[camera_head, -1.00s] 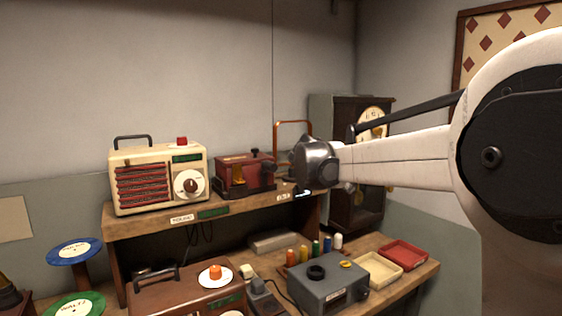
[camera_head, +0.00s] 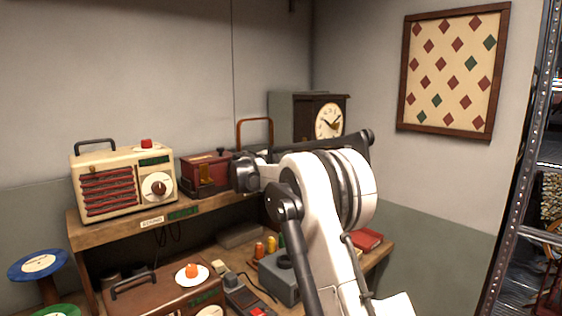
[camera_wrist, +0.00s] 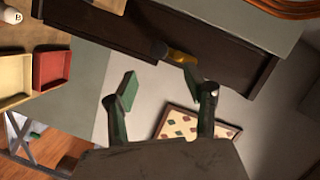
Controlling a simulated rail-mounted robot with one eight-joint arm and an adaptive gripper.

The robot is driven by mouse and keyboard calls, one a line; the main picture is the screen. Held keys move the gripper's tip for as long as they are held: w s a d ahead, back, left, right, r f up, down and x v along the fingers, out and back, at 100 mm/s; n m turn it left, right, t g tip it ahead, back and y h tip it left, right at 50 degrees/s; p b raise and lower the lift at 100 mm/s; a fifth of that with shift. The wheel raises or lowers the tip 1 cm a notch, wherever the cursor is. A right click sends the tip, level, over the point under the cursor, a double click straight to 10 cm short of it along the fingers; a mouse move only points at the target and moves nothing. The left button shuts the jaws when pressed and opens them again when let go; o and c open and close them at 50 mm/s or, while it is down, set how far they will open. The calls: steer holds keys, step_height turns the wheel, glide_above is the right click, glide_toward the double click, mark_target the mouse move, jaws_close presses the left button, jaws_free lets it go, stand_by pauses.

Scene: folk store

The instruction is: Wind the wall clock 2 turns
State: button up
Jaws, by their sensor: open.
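The wall clock (camera_head: 328,122) stands in the back corner, with a dark wooden case and a cream face. My arm covers its lower part in the head view. In the wrist view its dark wooden case (camera_wrist: 130,38) crosses the top, tilted. A brass-yellow piece with a dark rounded end (camera_wrist: 178,56) shows against the case; I cannot tell whether it is the winding key or the pendulum. My gripper (camera_wrist: 162,90) is open and empty, its two fingers apart and short of that piece. In the head view my arm hides the fingers.
A cream radio (camera_head: 122,182) and a dark red box (camera_head: 207,174) stand on the upper shelf, left of my arm. A grey box (camera_head: 278,278) and a red tray (camera_head: 367,240) are on the bench below. A diamond-patterned panel (camera_head: 452,70) hangs on the right wall.

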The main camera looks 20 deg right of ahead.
steer(key=shift+p+x, duration=1)
steer(key=shift+x, duration=4.2)
steer(key=shift+d+f, duration=0.1)
steer(key=shift+d, duration=0.05)
steer(key=c, duration=0.9)
